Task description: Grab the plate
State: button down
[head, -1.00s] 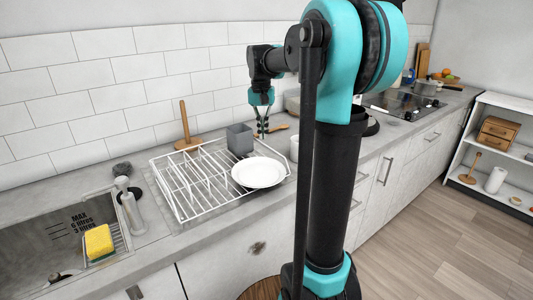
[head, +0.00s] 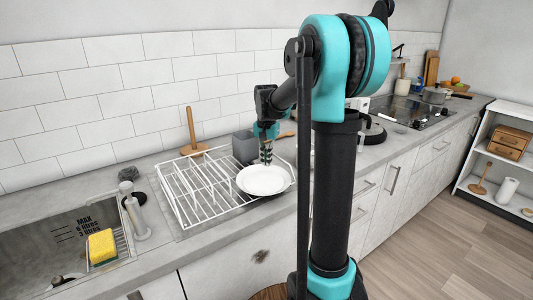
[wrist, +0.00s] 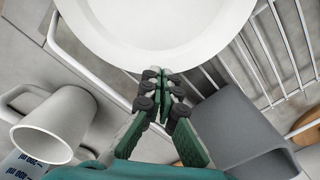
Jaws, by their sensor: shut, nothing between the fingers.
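A white round plate (head: 264,180) lies on the right part of the white wire dish rack (head: 190,228). In the wrist view the plate (wrist: 155,30) fills the top middle, its rim just beyond my fingertips. My gripper (head: 267,160) is over the far edge of the plate, pointing down. In the wrist view my gripper (wrist: 158,76) has its fingertips together with nothing between them. The tips appear at or just above the rim; I cannot tell whether they touch it.
A grey utensil holder (head: 244,146) stands in the rack close beside my gripper. A white mug (wrist: 55,125) is near the rack in the wrist view. A wooden paper-towel stand (head: 191,130) stands behind the rack. A sink with a yellow sponge (head: 102,247) is at left.

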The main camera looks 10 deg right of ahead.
aim_at(259, 179)
jog(key=shift+f, duration=0.25)
jog(key=shift+s+a, duration=0.35)
jog(key=shift+s, duration=0.2)
jog(key=shift+s+a, duration=0.3)
jog(key=shift+s, duration=0.2)
